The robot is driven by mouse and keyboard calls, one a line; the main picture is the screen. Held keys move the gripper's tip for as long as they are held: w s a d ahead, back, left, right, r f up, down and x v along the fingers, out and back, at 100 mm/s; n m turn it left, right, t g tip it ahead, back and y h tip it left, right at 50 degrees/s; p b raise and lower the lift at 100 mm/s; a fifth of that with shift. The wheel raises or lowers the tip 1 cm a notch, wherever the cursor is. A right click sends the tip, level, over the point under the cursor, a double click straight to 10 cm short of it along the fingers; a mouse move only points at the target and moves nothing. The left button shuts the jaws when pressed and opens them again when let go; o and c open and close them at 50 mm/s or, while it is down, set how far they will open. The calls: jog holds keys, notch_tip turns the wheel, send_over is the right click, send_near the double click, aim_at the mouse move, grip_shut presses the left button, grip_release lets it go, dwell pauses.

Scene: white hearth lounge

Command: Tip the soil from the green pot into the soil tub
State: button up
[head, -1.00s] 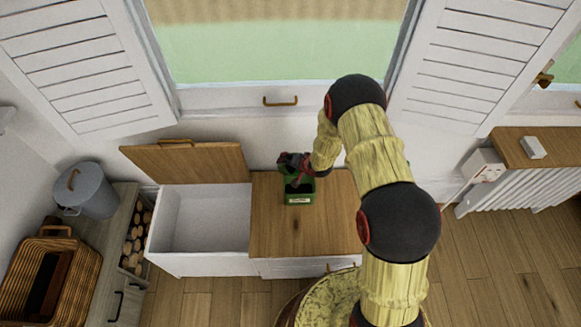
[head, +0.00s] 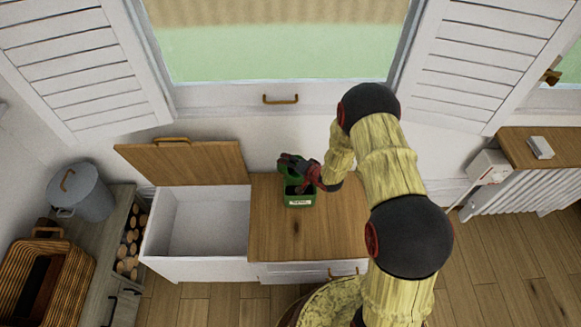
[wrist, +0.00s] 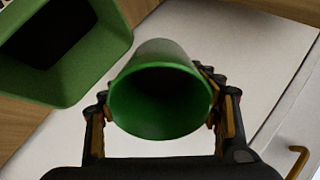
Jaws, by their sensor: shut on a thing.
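The green pot (wrist: 160,95) is between the two fingers of my gripper (wrist: 165,115) in the wrist view. Its wide mouth faces the wrist camera, and the inside is too dark to tell whether soil is in it. The soil tub (head: 299,200), green with a white label, stands on the wooden bench top in the head view. My gripper (head: 297,170) is at the tub's back edge, and it partly hides the pot and the tub's opening. In the wrist view the tub (wrist: 75,75) is at upper left, beside the pot, with a dark inside.
The wooden bench top (head: 335,225) is clear around the tub. To the left is an open white chest compartment (head: 205,220) with its wooden lid (head: 190,162) raised. A window (head: 285,65) with shutters is behind. A grey bin (head: 83,193) and wicker basket (head: 75,275) stand at far left.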

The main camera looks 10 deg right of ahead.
jog(key=shift+t+b, duration=0.6)
jog(key=shift+b, duration=0.5)
jog(key=shift+s+d+f+t+y+b, duration=0.15)
jog(key=shift+t+y+b, duration=0.35)
jog(key=shift+b, duration=0.65)
jog(key=shift+s+a+f+t+y+b, duration=0.15)
jog(key=shift+t+y+b, duration=0.35)
jog(key=shift+b, duration=0.6)
jog(key=t, duration=0.1)
jog(key=t+y, duration=0.1)
jog(key=t, duration=0.1)
jog(key=shift+s+d+f+m+t+y, duration=0.2)
jog(key=shift+s+d+m+t+y, duration=0.1)
jog(key=shift+s+d+m, duration=0.1)
jog(key=shift+w+r, duration=0.1)
jog(key=shift+r+p, duration=0.3)
jog(key=shift+r, duration=0.1)
jog(key=s+d+r+m+t+h+p, duration=0.1)
jog(key=s+r+m+h+p, duration=0.1)
jog(key=r, duration=0.7)
jog(key=s+d+r+m+h+p, duration=0.1)
jog(key=s+r+m+h+p, duration=0.2)
jog(key=r+h, duration=0.3)
notch_tip(320, 180, up, 5)
jog(key=shift+s+f+t+p, duration=0.2)
jog(key=shift+s+t+p, duration=0.2)
jog(key=shift+s+p, duration=0.5)
